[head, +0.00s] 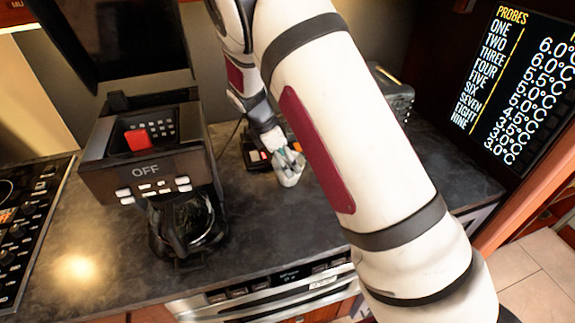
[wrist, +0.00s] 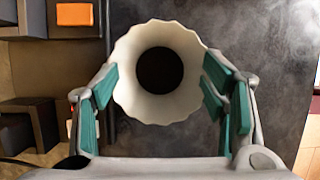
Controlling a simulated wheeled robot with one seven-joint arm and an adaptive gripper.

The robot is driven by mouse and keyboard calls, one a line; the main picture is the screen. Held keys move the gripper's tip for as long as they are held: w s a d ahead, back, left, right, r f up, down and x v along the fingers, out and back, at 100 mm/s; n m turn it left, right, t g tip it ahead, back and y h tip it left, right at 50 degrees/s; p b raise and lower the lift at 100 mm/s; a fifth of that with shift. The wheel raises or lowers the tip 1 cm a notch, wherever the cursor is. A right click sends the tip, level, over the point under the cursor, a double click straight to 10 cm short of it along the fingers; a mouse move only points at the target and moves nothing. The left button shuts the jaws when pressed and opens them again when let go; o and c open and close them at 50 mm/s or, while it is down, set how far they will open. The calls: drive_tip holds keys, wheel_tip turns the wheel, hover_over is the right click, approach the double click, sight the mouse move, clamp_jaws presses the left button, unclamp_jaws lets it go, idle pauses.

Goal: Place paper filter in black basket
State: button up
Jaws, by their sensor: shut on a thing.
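The white paper filter (wrist: 127,62) has a fluted rim and a dark round centre in the wrist view. It sits between the teal pads of my gripper (wrist: 160,88), which is shut on it. In the head view, the filter (head: 290,175) hangs just below my gripper (head: 284,157), over the counter to the right of the coffee maker (head: 150,150). I cannot clearly pick out the black basket in either view.
The coffee maker has a glass carafe (head: 190,222) under it and a red part (head: 137,139) on top. A dark item with red (head: 257,163) is beside my gripper. A stove (head: 25,215) is at left. The front counter (head: 265,235) is clear.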

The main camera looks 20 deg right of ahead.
drive_tip(key=shift+r, duration=0.6)
drive_tip(key=s+r, duration=0.3)
drive_tip(key=s, duration=1.3)
drive_tip(key=shift+a+r+b, duration=0.25)
drive_tip(key=shift+r+b, duration=0.1)
drive_tip(key=shift+b, duration=0.1)
drive_tip(key=m+g+y, duration=0.4)
drive_tip(key=m, duration=1.4)
hover_over(285, 159)
drive_tip(key=shift+f, duration=0.25)
